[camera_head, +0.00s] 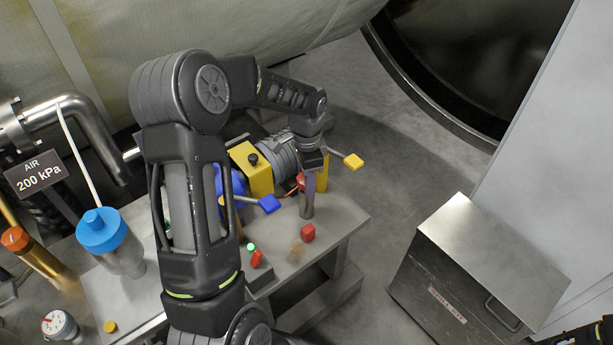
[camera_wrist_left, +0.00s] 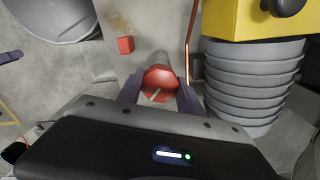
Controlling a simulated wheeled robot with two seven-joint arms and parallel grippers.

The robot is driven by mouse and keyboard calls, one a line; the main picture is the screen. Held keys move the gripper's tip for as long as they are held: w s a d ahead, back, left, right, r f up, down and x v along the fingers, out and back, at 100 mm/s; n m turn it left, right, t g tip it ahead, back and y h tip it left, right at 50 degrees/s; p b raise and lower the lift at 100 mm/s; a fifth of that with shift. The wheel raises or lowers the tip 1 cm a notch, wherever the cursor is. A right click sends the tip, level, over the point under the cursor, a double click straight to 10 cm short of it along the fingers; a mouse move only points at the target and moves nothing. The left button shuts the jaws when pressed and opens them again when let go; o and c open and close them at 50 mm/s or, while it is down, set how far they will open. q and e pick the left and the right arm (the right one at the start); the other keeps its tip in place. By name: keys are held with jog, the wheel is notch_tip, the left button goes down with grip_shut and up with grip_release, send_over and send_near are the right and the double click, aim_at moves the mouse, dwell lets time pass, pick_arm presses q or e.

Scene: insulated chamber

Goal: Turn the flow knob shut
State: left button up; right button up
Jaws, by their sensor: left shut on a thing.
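The red flow knob (camera_wrist_left: 160,79) is round, with a pale line across its face, and sits on the end of a grey cylinder. In the left wrist view it lies between the two fingers of my left gripper (camera_wrist_left: 160,94), which is shut on it. In the head view my left gripper (camera_head: 313,172) reaches down onto the top of the grey cylinder (camera_head: 307,205) on the bench. There only a bit of red (camera_head: 301,180) shows beside the fingers.
A yellow box (camera_head: 250,168) with a ribbed grey hose (camera_head: 281,153) stands close behind the gripper. A small red block (camera_head: 308,233) lies on the bench (camera_head: 342,222). Blue and yellow lever ends flank the gripper. A metal cabinet (camera_head: 480,265) stands right, with open floor between.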

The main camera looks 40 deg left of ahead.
pick_arm(q)
jog(key=m+p, duration=0.1)
jog(key=m, duration=0.3)
jog(key=shift+r+m, duration=0.1)
jog(key=shift+m, duration=0.2)
jog(key=m+p, duration=0.1)
jog(key=m, duration=0.3)
jog(key=shift+m, duration=0.3)
jog(key=o, duration=1.4)
notch_tip(320, 180, up, 8)
jog(key=shift+f, duration=0.2)
